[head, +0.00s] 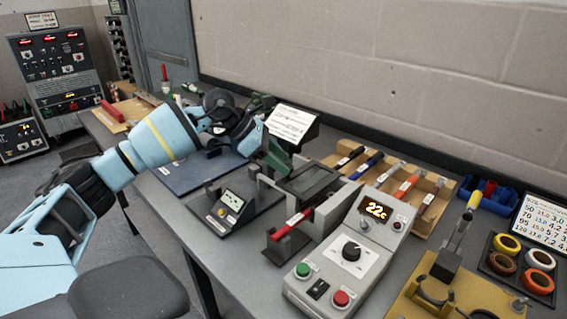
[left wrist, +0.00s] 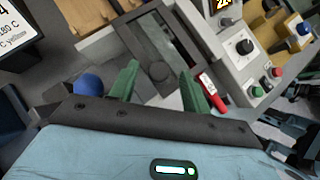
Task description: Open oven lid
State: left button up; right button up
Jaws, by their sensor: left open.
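The oven is a grey unit with a sloped control panel (head: 340,255) whose orange display reads 22c. Its chamber is left of the panel, covered by a flat dark lid (head: 309,181) with a greyish window. The lid also shows in the left wrist view (left wrist: 158,50) and looks shut. Contact is unclear. My right gripper is not in view.
A small meter stand (head: 229,208) is left of the oven. A dark sign stand (head: 291,124) stands behind my left gripper. A wooden rack (head: 425,180) of coloured-handled tools lies behind the panel. Tape rolls (head: 507,244) and a lever device (head: 452,242) are at right.

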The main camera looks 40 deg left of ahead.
pick_arm(q)
jog(key=v, duration=0.6)
jog(key=shift+b, duration=0.3)
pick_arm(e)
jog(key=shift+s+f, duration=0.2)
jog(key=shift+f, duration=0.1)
pick_arm(q)
jog(key=shift+s+a, duration=0.1)
jog(key=shift+s, duration=0.05)
